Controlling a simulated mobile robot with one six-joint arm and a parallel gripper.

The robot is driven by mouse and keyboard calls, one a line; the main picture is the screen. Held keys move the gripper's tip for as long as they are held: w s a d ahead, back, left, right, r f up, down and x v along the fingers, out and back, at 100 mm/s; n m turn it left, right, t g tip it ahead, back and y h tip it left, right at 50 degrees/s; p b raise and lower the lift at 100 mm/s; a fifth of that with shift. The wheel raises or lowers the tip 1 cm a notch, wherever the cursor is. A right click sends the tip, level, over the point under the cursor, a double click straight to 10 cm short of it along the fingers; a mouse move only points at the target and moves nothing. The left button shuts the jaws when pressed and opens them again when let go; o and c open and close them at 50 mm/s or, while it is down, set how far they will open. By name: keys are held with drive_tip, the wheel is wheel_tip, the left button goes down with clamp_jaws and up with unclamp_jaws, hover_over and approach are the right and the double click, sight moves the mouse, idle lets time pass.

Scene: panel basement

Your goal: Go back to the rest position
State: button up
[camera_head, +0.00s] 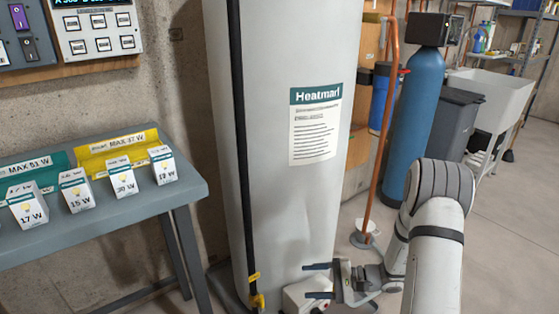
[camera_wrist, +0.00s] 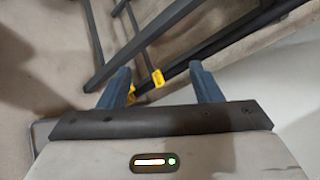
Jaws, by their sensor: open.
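My gripper (camera_head: 318,281) is low at the front of the tall white water heater tank (camera_head: 285,190) in the head view, left of my white arm. Its two fingers are apart and nothing is between them. In the wrist view my gripper (camera_wrist: 160,85) also shows open and empty, its blue-grey fingers pointing toward dark bars and small yellow tags (camera_wrist: 157,78).
A grey table (camera_head: 120,212) at left bears several small bulb boxes (camera_head: 124,182) and green and yellow bins. A control panel (camera_head: 98,30) hangs above. A copper pipe (camera_head: 380,150), blue cylinder (camera_head: 412,110), dark bin (camera_head: 455,125) and white sink (camera_head: 495,95) stand right. Floor at right is clear.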

drive_tip(key=s+d+r+n+h+p, duration=0.2)
drive_tip(key=s+r+h+p, duration=0.3)
drive_tip(key=r, duration=0.9)
drive_tip(key=s+d+r+n+h+p, duration=0.1)
drive_tip(key=s+r+n+h+p, duration=0.2)
drive_tip(key=r, duration=1.1)
drive_tip(key=s+d+r+n+h+p, duration=0.2)
drive_tip(key=s+r+h+p, duration=0.5)
drive_tip(key=s+r+p, duration=0.4)
wheel_tip(320, 180, up, 4)
drive_tip(key=shift+s+d+f+n+t+p, duration=0.2)
drive_tip(key=shift+s+d+n+t+p, duration=0.1)
drive_tip(key=shift+n+p, duration=0.5)
